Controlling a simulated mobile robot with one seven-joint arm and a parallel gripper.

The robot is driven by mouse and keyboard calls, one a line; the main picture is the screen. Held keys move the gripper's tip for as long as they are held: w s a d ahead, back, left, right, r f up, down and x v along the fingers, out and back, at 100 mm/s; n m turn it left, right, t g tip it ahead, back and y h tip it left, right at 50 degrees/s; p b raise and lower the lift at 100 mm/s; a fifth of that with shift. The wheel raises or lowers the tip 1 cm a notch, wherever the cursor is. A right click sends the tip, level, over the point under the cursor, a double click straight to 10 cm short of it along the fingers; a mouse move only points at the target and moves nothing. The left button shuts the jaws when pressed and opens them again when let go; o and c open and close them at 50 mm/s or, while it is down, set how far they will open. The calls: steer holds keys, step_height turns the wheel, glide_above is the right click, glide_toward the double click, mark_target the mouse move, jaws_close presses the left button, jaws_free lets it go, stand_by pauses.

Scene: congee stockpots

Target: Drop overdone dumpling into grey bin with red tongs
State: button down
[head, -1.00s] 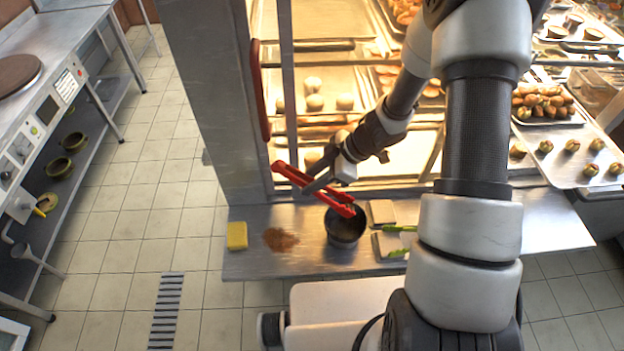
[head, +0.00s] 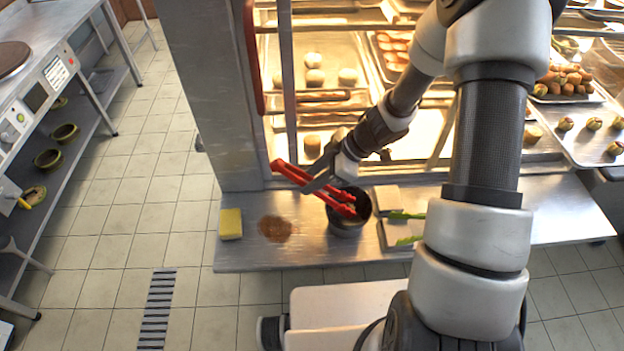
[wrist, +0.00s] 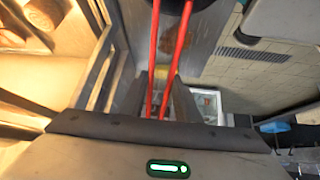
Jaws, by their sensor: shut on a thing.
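My gripper (head: 318,182) is shut on the red tongs (head: 290,171). The tongs slant down to the right, and their tips are over or inside the mouth of a dark grey bin (head: 345,228) on the metal counter. I cannot tell how deep the tips reach. In the wrist view the two red arms of the tongs (wrist: 178,42) run between my gripper's fingers (wrist: 162,88). I cannot make out an overdone dumpling at the tips or inside the bin.
The metal counter (head: 250,258) carries a yellow sponge (head: 230,223), a brown powder patch (head: 275,229) and pale boards (head: 387,198) with green pieces beside the bin. A lit cabinet with trays of buns (head: 314,78) stands close behind. Tiled floor (head: 110,240) is open at left.

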steer(key=c, duration=1.7)
jaws_free()
steer(key=shift+r, duration=0.15)
step_height(320, 180, up, 10)
steer(key=p, duration=1.2)
